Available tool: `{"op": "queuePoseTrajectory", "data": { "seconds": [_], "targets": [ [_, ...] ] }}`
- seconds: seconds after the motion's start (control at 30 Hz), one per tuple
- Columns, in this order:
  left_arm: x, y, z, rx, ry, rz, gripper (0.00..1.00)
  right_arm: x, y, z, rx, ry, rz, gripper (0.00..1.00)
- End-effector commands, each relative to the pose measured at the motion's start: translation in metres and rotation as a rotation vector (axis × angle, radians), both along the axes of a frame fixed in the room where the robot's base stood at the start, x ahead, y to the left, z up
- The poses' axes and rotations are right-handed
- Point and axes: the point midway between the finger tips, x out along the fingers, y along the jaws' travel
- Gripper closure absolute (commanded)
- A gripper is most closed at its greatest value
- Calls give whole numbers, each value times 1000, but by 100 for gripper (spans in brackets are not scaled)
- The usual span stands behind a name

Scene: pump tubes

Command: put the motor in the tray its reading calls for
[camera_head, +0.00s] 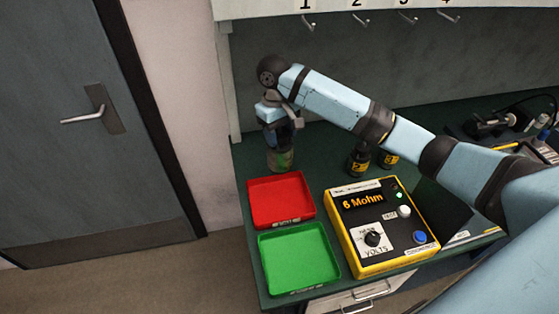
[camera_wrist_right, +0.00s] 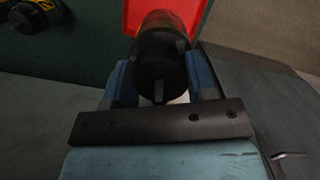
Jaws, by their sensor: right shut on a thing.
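My right gripper (camera_head: 280,143) points down over the back left of the green bench and is shut on a dark motor (camera_head: 281,161). In the right wrist view the motor (camera_wrist_right: 162,55) sits between the two blue fingers (camera_wrist_right: 160,88), with the red tray beyond it. The empty red tray (camera_head: 280,200) lies in front of the motor, and the empty green tray (camera_head: 298,258) lies nearer the front edge. The yellow tester (camera_head: 378,269) stands right of the trays; its display (camera_head: 362,201) reads "6 Mohm". My left gripper is not in view.
Two dark cylinders with yellow labels (camera_head: 358,163) stand behind the tester; one also shows in the wrist view (camera_wrist_right: 35,14). Numbered hooks (camera_head: 308,22) hang from the shelf above. Tools and cables (camera_head: 495,125) lie at the right. My right arm spans above the bench.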

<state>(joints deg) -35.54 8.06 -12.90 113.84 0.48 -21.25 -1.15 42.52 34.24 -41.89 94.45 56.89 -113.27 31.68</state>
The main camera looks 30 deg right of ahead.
Motion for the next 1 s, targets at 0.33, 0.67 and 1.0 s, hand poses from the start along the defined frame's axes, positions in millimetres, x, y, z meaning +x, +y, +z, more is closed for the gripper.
{"op": "queuePoseTrajectory", "data": {
  "seconds": [0.33,0.67,1.0],
  "targets": [
    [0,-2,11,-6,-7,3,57,0,1,-72,1,-1,-2,100],
    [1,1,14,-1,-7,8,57,0,1,-126,1,-4,-2,100],
    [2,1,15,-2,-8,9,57,0,1,-146,0,-3,-1,100]
  ]
}}
